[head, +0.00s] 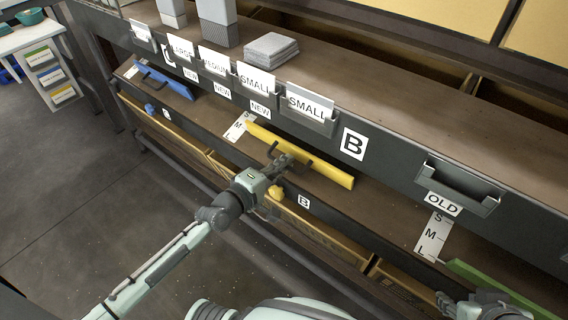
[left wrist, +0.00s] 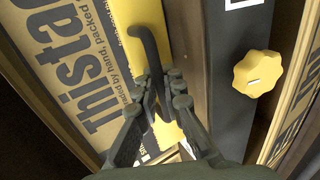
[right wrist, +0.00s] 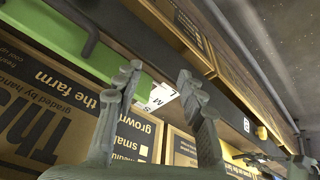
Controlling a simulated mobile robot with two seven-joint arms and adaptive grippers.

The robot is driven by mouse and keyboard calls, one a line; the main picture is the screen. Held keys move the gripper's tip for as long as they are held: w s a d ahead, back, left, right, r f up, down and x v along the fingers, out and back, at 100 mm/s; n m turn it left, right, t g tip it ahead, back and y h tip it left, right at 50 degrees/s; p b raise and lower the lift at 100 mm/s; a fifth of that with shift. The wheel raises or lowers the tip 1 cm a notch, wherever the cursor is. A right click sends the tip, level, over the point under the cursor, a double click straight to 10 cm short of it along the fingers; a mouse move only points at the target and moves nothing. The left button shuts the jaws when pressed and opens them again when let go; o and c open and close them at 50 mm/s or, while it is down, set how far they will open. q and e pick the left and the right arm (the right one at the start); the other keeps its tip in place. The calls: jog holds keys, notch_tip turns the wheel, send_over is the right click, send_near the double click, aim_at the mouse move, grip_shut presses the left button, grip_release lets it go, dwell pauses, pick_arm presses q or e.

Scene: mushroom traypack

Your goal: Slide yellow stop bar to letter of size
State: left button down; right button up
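The yellow stop bar (head: 325,170) lies slanted along the shelf edge of lane B, with a dark handle on its front side. A white letter strip (head: 238,128) sits at its left end; S is readable, the lower letters less clear. My left gripper (head: 279,163) is at the bar's handle. In the left wrist view the dark handle (left wrist: 146,42) passes between its closed fingertips (left wrist: 166,84), with the yellow bar (left wrist: 138,14) behind. Above lane B, a card reads SMALL (head: 311,103). My right gripper (right wrist: 160,85) is open and empty near the green bar (right wrist: 60,45).
A yellow knob (head: 276,192) is on the front rail below the bar. A blue bar (head: 163,80) lies on the lane to the left. The OLD holder (head: 460,185) is empty, with another S M L strip (head: 433,236) below. Cartons lie under the shelf.

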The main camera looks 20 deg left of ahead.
aim_at(294, 151)
dwell(0.3)
pick_arm(q)
jog(key=shift+w, duration=0.1)
jog(key=w, duration=0.1)
jog(key=w+d+r, duration=0.1)
jog(key=w+p, duration=0.1)
jog(key=w, duration=0.1)
jog(key=shift+d+r, duration=0.2)
jog(key=shift+d, duration=0.05)
jog(key=shift+w+r, duration=0.1)
pick_arm(e)
jog(key=s+d+g, duration=0.1)
jog(key=s+d, duration=0.1)
jog(key=s, duration=0.1)
jog(key=s+d+f+g+h, duration=0.1)
jog(key=shift+s+d+m+g, duration=0.1)
jog(key=shift+s+m+g, duration=0.2)
jog(key=shift+s, duration=0.05)
pick_arm(q)
jog(key=c, duration=1.6)
grip_release()
jog(key=shift+w+d, duration=0.1)
jog(key=shift+w, duration=0.05)
pick_arm(e)
jog(key=shift+w+f, duration=0.1)
pick_arm(q)
jog(key=v, duration=1.2)
